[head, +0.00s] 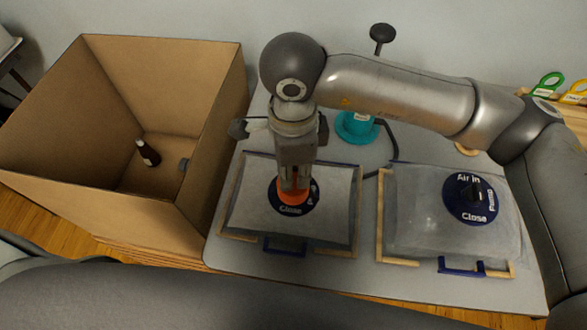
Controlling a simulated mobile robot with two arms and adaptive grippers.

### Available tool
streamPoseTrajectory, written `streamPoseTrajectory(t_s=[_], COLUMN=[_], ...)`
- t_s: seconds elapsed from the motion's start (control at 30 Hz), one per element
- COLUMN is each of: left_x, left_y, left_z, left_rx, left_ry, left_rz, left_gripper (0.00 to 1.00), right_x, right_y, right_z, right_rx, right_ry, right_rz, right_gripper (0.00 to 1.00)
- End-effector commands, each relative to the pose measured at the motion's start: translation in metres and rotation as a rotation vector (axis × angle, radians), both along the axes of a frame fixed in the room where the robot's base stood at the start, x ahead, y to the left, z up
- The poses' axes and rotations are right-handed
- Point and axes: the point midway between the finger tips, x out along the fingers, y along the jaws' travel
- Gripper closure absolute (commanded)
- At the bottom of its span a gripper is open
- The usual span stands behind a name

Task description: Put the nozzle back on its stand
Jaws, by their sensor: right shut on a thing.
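My right gripper (293,180) points straight down over the left grey bag (245,205) and is shut on an orange piece, which looks like the nozzle (292,197). The orange piece is at the bag's dark blue round valve (290,209); I cannot tell whether it touches it. A dark hose (393,148) curves from beside a teal base (357,127) toward the left bag; its end is hidden. A small round wooden piece (466,149) shows partly behind my right arm; I cannot tell if it is the stand. My left gripper is not in view.
A second grey bag (420,220) with a blue valve dial (470,198) lies on the right of the table (365,272). A deep open cardboard box (215,130) at left holds a dark bottle (147,153). A black knob (382,33) stands behind my right arm.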

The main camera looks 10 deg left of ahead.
Motion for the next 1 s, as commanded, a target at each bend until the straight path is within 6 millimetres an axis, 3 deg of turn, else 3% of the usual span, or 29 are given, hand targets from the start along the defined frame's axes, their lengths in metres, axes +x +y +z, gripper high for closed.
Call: streamPoseTrajectory(t_s=[0.1, 0.3, 0.57, 0.67, 1.0], left_x=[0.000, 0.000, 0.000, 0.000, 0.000], left_y=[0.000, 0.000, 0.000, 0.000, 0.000], left_z=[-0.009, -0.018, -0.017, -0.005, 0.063], left_rx=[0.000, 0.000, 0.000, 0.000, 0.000], left_ry=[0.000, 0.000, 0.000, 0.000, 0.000], left_rz=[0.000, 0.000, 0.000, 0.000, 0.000], left_gripper=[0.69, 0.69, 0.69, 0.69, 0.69], right_x=[-0.027, -0.072, -0.101, -0.103, -0.093], right_y=[-0.004, -0.012, -0.017, -0.018, -0.015], right_z=[0.024, 0.044, 0.061, 0.068, 0.081], right_rx=[0.003, 0.002, 0.001, 0.001, 0.004], right_ry=[-0.004, -0.003, -0.001, 0.004, 0.008], right_rz=[0.009, 0.006, 0.001, -0.002, -0.007], right_gripper=[1.00, 1.00, 1.00, 1.00, 1.00])
